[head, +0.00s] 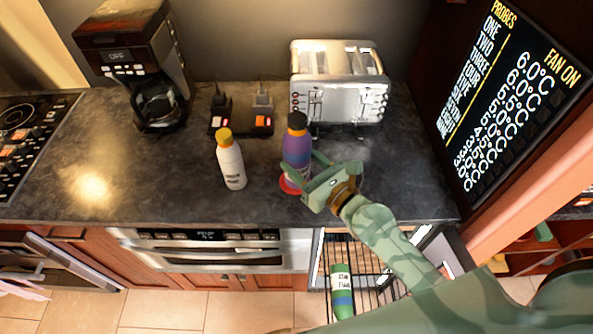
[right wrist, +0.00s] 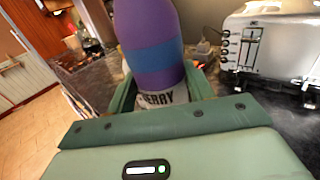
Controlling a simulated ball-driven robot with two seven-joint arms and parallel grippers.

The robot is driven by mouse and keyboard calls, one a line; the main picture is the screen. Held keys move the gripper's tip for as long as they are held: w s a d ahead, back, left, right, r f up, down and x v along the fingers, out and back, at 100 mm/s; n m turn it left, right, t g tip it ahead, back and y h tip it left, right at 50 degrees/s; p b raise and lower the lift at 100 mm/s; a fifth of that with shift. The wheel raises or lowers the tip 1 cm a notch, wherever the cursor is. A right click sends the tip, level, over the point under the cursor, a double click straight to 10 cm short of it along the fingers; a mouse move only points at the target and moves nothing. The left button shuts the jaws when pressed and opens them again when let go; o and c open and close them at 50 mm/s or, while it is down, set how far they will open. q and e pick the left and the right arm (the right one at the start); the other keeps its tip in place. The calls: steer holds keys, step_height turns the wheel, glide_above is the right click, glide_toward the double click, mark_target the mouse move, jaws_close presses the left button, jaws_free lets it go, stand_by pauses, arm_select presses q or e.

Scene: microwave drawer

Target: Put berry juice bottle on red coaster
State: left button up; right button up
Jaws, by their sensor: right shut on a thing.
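The berry juice bottle (head: 297,146) is purple with a blue band and a dark cap with an orange ring. It stands upright at the red coaster (head: 288,186), whose left edge shows at its base. The right wrist view shows the bottle (right wrist: 150,45) close up, with "BERRY" on its white label. My right gripper (head: 308,178) is shut on the bottle's lower part, one finger on each side. The gripper hides most of the coaster, so I cannot tell whether the base rests flat on it. My left gripper is not in view.
A white bottle with a yellow cap (head: 230,160) stands left of the coaster. A toaster (head: 338,90) is behind, a coffee maker (head: 135,65) at the back left. A green bottle (head: 341,290) lies in the open drawer (head: 352,250) below. The left counter is clear.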

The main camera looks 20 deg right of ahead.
steer(key=w+f+b, duration=0.2)
steer(key=f+b, duration=0.1)
steer(key=w+d+f+b, duration=0.1)
steer(key=w+f+b, duration=0.1)
steer(key=f+b, duration=0.1)
steer(key=w+f+b, duration=0.3)
steer(key=f, duration=0.1)
steer(key=shift+d+f, duration=0.2)
steer(key=shift+r, duration=0.2)
steer(key=shift+f, duration=0.1)
steer(key=o, duration=1.3)
steer(key=shift+f, duration=0.1)
steer(key=shift+c, duration=0.2)
